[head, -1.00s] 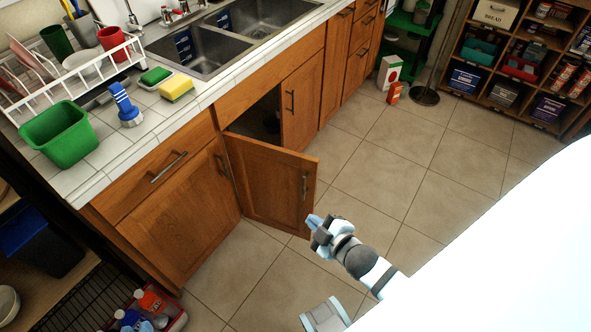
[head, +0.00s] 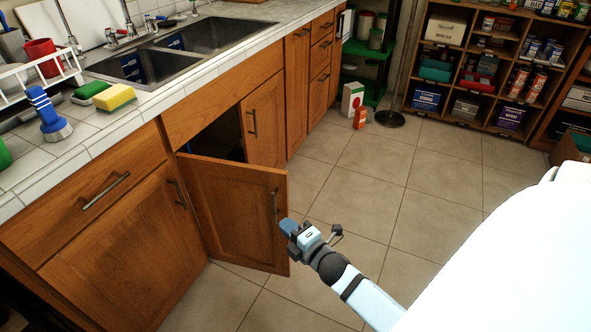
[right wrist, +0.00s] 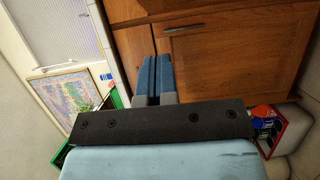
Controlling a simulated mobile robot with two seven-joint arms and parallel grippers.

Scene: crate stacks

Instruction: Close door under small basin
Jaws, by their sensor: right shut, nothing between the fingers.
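The wooden cabinet door (head: 235,210) below the sink stands open, swung out from the cabinet front, with a dark opening behind it. Its vertical metal handle (head: 275,202) is near its free edge. The double sink above has a left basin (head: 130,70) and a right basin (head: 215,36). My right gripper (head: 287,227) is shut and empty, beside the door's free edge at lower handle height; I cannot tell whether it touches. Its blue fingers lie together in the right wrist view (right wrist: 154,78), with a wooden panel and handle beyond. My left gripper is not in view.
A closed neighbouring door (head: 252,122) is right of the opening, and another closed door (head: 130,250) is to the left. The tiled floor (head: 370,180) is clear on the right.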

